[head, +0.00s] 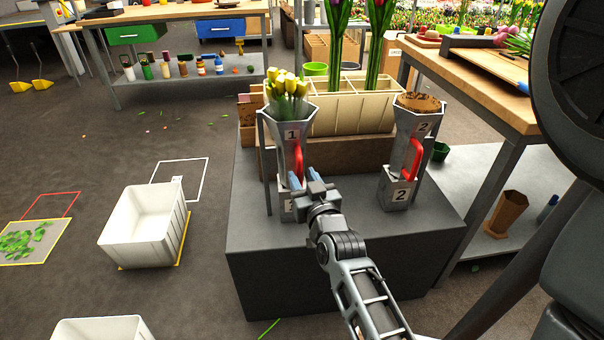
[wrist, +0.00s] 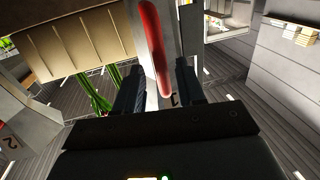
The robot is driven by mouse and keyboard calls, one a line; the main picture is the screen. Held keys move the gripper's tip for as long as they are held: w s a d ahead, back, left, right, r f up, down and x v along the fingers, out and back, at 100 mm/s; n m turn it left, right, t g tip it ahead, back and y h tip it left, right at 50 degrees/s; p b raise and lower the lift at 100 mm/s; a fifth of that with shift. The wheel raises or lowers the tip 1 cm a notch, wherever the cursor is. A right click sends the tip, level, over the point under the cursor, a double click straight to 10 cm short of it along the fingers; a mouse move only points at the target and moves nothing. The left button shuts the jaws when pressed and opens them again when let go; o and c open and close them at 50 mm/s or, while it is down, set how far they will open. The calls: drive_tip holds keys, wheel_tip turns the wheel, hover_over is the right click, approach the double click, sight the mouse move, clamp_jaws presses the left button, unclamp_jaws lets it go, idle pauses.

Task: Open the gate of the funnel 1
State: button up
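Funnel 1 (head: 291,115) is a grey metal funnel marked 1, standing upright on the dark grey stand and holding a bunch of yellow tulips (head: 288,92). Its red handle (head: 298,158) is on its front right side. My gripper (head: 303,176) is at the lower end of this handle. In the wrist view my gripper (wrist: 159,82) has its two dark fingers apart, one on each side of the red handle (wrist: 152,40). I cannot tell whether either finger touches it. The gate is not clearly visible. My gripper hides part of the funnel's base.
Funnel 2 (head: 408,140), with a brown top and its own red handle (head: 413,160), stands to the right. A cream divided box (head: 350,113) with tall stems is behind. White crates (head: 137,235) are on the floor at left. A wooden table (head: 480,95) is at right.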

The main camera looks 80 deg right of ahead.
sight(293, 159)
drive_tip(key=shift+x, duration=1.35)
drive_tip(key=shift+c, duration=0.3)
clamp_jaws()
